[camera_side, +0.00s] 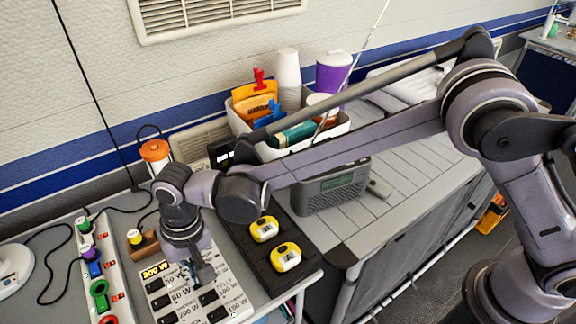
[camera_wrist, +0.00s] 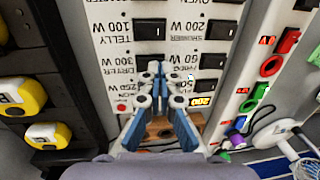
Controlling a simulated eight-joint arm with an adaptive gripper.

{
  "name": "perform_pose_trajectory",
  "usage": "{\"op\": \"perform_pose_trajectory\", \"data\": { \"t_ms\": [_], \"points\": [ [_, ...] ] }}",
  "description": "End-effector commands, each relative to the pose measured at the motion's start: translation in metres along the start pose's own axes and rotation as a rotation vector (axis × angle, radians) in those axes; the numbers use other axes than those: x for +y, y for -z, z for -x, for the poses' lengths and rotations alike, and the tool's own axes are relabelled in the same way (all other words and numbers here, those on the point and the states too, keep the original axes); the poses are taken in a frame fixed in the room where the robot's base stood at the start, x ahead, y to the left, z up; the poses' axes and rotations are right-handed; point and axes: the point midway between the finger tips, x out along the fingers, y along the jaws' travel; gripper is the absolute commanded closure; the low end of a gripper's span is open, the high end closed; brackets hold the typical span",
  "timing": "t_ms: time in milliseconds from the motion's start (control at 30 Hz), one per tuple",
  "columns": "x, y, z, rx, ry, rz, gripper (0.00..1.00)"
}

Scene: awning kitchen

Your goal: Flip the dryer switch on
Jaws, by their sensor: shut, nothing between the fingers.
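The white switch panel (camera_side: 236,300) stands on the counter under my gripper, with black rocker switches and printed labels. In the wrist view the panel (camera_wrist: 176,10) appears upside down. The DRYER 300 W label (camera_wrist: 118,66) lies just left of my fingertips. The dryer switch beside that label is mostly hidden behind the fingers, so its position cannot be read. My gripper (camera_wrist: 155,68) is shut and empty, with its blue-grey fingertips over the panel. I cannot tell whether they touch it. In the side view my gripper (camera_side: 203,272) points down at the panel. A yellow display (camera_side: 155,271) reads 200 W.
A black board with yellow-and-white blocks (camera_side: 286,257) lies right of the panel. A power strip with coloured plugs (camera_side: 100,290) lies left. A wooden block with a yellow knob (camera_side: 143,243) is behind. A grey radio (camera_side: 333,188) and a white bin (camera_side: 300,145) stand further back.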

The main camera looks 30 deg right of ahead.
Motion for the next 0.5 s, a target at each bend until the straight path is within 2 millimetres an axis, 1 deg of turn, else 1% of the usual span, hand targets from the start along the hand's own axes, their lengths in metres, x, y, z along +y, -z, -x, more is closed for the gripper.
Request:
{"op": "perform_pose_trajectory", "data": {
  "t_ms": [100,400,500],
  "points": [
    [0.0,-0.0002,-0.004,0.0,0.0,0.0,1.0],
    [0.0,-0.0002,-0.0043,0.0,0.0,0.0,1.0],
    [-0.0011,-0.0002,-0.0078,0.0,0.0,0.0,1.0]
  ]
}}
